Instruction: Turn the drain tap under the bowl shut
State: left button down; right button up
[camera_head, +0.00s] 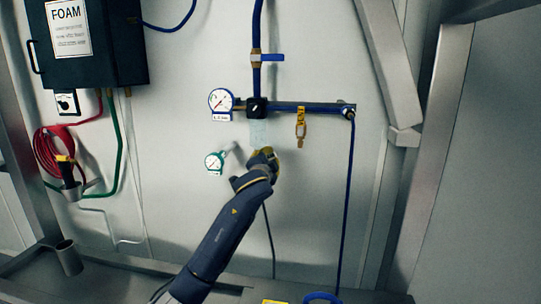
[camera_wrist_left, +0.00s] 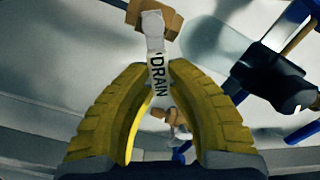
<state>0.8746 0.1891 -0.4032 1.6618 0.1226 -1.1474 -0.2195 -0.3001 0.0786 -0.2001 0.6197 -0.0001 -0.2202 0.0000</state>
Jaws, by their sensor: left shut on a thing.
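The drain tap shows in the left wrist view as a brass-coloured body (camera_wrist_left: 148,12) with a pale handle (camera_wrist_left: 155,45) marked DRAIN. My left gripper (camera_wrist_left: 163,70) has its two ribbed yellow fingers on either side of that handle and is shut on it. In the head view my left gripper (camera_head: 264,155) is just below the pale, see-through bowl (camera_head: 258,133), which hangs under a black block (camera_head: 257,107). The gripper hides the tap there. The tap's exact angle is hard to tell. My right gripper is in neither view.
A white gauge (camera_head: 221,101) and a green-rimmed gauge (camera_head: 214,162) sit left of the bowl. A blue-handled valve (camera_head: 270,58) is above, and a yellow-tagged brass fitting (camera_head: 301,125) hangs at right. A black FOAM box (camera_head: 112,40) and red hose (camera_head: 52,150) are farther left.

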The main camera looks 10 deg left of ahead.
pick_arm(q)
jog(key=shift+d+f+m, duration=0.15)
jog(key=shift+f+m, duration=0.3)
jog(key=shift+m, duration=0.5)
jog(key=shift+d+f+m, duration=0.1)
jog(key=shift+f+m, duration=0.3)
jog(key=shift+m, duration=0.6)
jog(key=shift+d+f+m, duration=0.15)
jog(key=shift+f+m, duration=0.3)
jog(key=shift+m, duration=0.5)
jog(key=c, duration=1.3)
grip_release()
jog(key=shift+f, duration=0.1)
jog(key=shift+s+d, duration=0.15)
jog(key=shift+s, duration=2.85)
jog(key=shift+s+d, duration=0.1)
jog(key=shift+s, duration=2.9)
jog(key=shift+f, duration=0.1)
